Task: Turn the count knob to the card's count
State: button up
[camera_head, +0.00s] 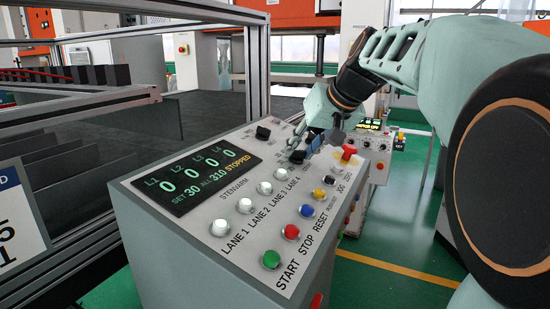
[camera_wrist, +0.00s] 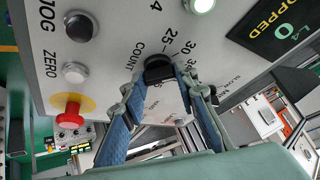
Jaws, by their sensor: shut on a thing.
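The count knob (camera_wrist: 158,68) is black and sits on the pale slanted panel, beside the word COUNT and a scale with 25, 30 and a further mark. My gripper (camera_wrist: 160,76) is shut on it, one blue-padded finger on each side. In the head view my gripper (camera_head: 308,146) reaches down to the panel's far end and partly covers the knob. The panel's display (camera_head: 196,180) reads SET 30, ALL 310, STOPPED, with zeros for the lanes. A card (camera_head: 18,222) at the left edge is cut off; its full count cannot be read.
Another black knob (camera_head: 263,133) stands near the panel's far edge. White lane buttons (camera_head: 245,205), coloured buttons (camera_head: 271,259) and a red mushroom button (camera_head: 349,150) stand up from the panel. A metal frame (camera_head: 258,65) rises behind it.

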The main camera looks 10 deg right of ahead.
jog(key=n+y, duration=0.1)
jog(key=n, duration=0.1)
jog(key=n+b, duration=0.1)
jog(key=n, duration=0.1)
jog(key=n+y, duration=0.1)
jog(key=n, duration=0.1)
jog(key=shift+w+d+g+y+b, duration=0.1)
jog(key=shift+d+g+y+b, duration=0.2)
jog(key=shift+g, duration=0.1)
jog(key=n, duration=0.2)
jog(key=n+g+y+p, duration=0.1)
jog(key=n, duration=0.1)
jog(key=shift+w+g, duration=0.15)
jog(key=shift+g, duration=0.15)
jog(key=shift+n+g+y+p, duration=0.4)
jog(key=shift+n+y, duration=0.1)
jog(key=shift+n, duration=0.7)
jog(key=o, duration=1.2)
jog(key=shift+c, duration=0.2)
jog(key=shift+d, duration=0.1)
jog(key=v, duration=1.2)
